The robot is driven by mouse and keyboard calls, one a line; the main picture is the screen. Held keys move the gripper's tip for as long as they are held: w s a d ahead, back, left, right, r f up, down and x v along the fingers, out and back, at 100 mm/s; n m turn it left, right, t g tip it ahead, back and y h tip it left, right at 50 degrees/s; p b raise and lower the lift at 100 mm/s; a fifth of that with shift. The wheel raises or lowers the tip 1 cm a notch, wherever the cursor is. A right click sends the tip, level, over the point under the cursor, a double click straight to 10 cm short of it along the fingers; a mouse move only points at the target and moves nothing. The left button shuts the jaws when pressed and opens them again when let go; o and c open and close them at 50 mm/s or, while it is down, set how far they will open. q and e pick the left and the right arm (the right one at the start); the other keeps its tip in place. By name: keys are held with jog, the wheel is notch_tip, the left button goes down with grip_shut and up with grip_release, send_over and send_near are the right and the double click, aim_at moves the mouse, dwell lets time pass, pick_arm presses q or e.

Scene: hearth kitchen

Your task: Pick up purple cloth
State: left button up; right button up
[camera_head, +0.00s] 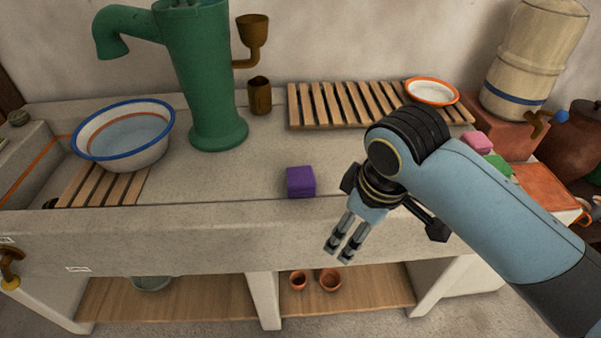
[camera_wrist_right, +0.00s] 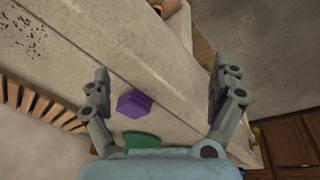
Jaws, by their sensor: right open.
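The purple cloth (camera_head: 300,182) is a small folded block near the front edge of the stone counter. It also shows in the right wrist view (camera_wrist_right: 133,103), between the two fingers and nearer the left one. My right gripper (camera_head: 339,250) is in front of the counter's front face, to the right of the cloth and lower in the head view. Its fingers point down and are apart and empty; the right wrist view also shows the gripper (camera_wrist_right: 160,82) open. The gripper does not touch the cloth. My left gripper is not in view.
A green pump (camera_head: 206,80) stands behind the cloth, with a white blue-rimmed basin (camera_head: 125,152) at left. A slatted rack (camera_head: 335,108) with a white orange-rimmed dish (camera_head: 432,93) lies behind. A pink block (camera_head: 477,141) lies beyond my right arm. The counter around the cloth is clear.

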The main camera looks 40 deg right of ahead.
jog(key=w+d+r+n+g, duration=0.15)
jog(key=w+n, duration=0.25)
jog(key=w, duration=0.5)
jog(key=w+d+r+n+g, duration=0.1)
jog(key=w+r+n, duration=0.25)
jog(key=w, duration=0.55)
jog(key=n, duration=0.1)
send_over(300, 174)
jog(key=shift+y, duration=0.4)
jog(key=f, duration=0.4)
jog(key=shift+s+d+f, duration=0.35)
jog(key=shift+f, duration=0.05)
jog(key=f, duration=0.5)
jog(key=shift+w+a+f, duration=0.25)
jog(key=shift+a+f, duration=0.1)
jog(key=shift+f, duration=0.05)
jog(key=shift+c, duration=0.2)
jog(key=c, duration=1.1)
jog(key=shift+r, duration=0.1)
